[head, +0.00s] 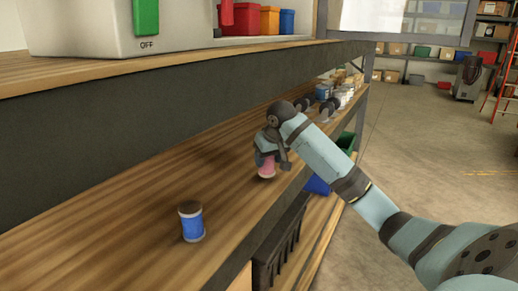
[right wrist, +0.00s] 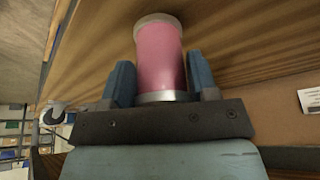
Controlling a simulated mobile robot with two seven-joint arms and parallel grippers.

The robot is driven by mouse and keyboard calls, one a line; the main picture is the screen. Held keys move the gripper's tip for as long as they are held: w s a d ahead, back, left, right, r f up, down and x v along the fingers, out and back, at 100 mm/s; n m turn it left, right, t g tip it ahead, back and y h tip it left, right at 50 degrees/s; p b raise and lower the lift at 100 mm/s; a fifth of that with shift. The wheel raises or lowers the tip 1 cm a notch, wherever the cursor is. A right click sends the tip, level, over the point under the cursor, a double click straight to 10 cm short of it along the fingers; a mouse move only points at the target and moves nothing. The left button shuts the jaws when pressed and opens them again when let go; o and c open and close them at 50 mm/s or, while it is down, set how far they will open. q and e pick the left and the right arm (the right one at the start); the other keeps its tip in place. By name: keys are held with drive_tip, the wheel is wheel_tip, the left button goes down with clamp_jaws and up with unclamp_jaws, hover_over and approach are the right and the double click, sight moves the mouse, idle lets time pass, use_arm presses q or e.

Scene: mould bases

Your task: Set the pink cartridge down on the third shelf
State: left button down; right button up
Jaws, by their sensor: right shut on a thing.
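The pink cartridge (head: 267,169) is upright in the head view, at the wooden shelf (head: 130,215) near its right edge. My right gripper (head: 266,161) is shut on it from above. In the right wrist view the pink cartridge (right wrist: 160,58), with metal end caps, sits between the two blue-grey fingers of my right gripper (right wrist: 160,78). I cannot tell whether its base touches the shelf. My left gripper is not in view.
A blue cartridge (head: 191,222) with a dark top stands on the same shelf, nearer and left. The wood around it is clear. An upper shelf with a dark edge (head: 170,120) overhangs. Several small items (head: 340,90) stand farther back. Dark and blue bins (head: 318,185) lie below.

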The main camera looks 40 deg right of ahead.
drive_tip(key=w, duration=0.2)
drive_tip(key=shift+w+d+r, duration=0.1)
drive_tip(key=shift+w+d, duration=0.2)
drive_tip(key=shift+d, duration=0.1)
drive_tip(key=shift+w+d+r+p, duration=0.1)
drive_tip(key=shift+w+d+p, duration=0.1)
drive_tip(key=shift+w+p, duration=0.3)
drive_tip(key=shift+w+d+p, duration=0.15)
drive_tip(key=shift+w+d, duration=0.05)
drive_tip(key=shift+w, duration=0.45)
drive_tip(key=shift+p+x, duration=0.35)
drive_tip(key=shift+x, duration=0.6)
drive_tip(key=shift+w, duration=0.15)
drive_tip(key=shift+f, duration=0.3)
drive_tip(key=o, duration=1.4)
drive_tip(key=shift+c, duration=0.2)
drive_tip(key=shift+r, duration=0.1)
